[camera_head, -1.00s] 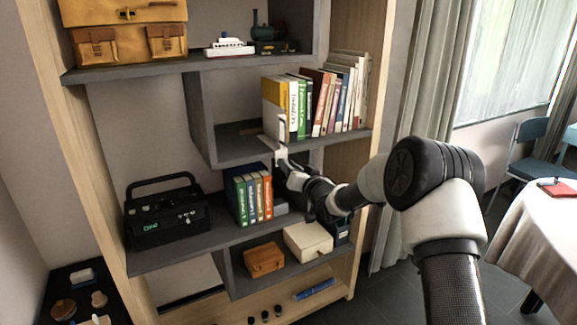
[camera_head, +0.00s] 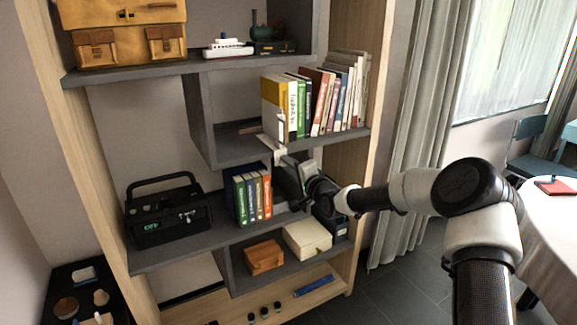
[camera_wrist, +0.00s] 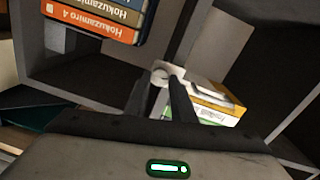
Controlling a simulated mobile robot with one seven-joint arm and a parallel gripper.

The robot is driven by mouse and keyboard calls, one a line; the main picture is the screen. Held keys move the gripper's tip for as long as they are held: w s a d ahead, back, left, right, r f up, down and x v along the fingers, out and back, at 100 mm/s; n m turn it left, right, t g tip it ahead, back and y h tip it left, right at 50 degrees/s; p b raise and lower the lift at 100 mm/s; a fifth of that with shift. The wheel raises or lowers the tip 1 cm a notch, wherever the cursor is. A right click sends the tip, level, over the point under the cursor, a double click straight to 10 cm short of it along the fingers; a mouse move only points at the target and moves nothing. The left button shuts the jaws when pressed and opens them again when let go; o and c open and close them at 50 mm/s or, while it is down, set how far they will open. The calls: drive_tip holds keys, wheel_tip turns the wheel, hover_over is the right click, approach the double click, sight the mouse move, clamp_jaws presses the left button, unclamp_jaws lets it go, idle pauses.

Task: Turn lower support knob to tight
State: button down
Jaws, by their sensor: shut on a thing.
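A small pale, rounded piece, apparently the lower support knob (camera_wrist: 160,75), shows between my fingertips in the wrist view, at the edge of a grey shelf. My gripper (camera_wrist: 162,90) is shut on it; the dark fingers cover part of its sides. In the head view my gripper (camera_head: 281,160) is at the front edge of the middle shelf (camera_head: 236,148), below the row of books. A pale bracket-like piece (camera_head: 267,141) shows on that shelf edge, just above the gripper. The knob's markings and exact turn angle cannot be read.
Upright numbered books (camera_head: 252,198) stand close to the left of my gripper, and more books (camera_head: 320,100) stand above. A black radio-like box (camera_head: 165,215) is farther left. A cream box (camera_head: 307,237) and brown box (camera_head: 264,257) sit below. Open floor lies right, beside the curtain.

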drive_tip(key=shift+m+b, duration=0.4)
drive_tip(key=shift+m, duration=1.6)
drive_tip(key=c, duration=2.5)
unclamp_jaws()
drive_tip(key=shift+c, duration=0.2)
clamp_jaws()
drive_tip(key=o, duration=1.1)
unclamp_jaws()
drive_tip(key=shift+c, duration=0.2)
drive_tip(key=f+p+v, duration=0.1)
drive_tip(key=p+v, duration=0.1)
drive_tip(key=v, duration=1.5)
drive_tip(key=shift+d+r, duration=0.2)
drive_tip(key=shift+r, duration=0.25)
drive_tip(key=shift+s, duration=0.1)
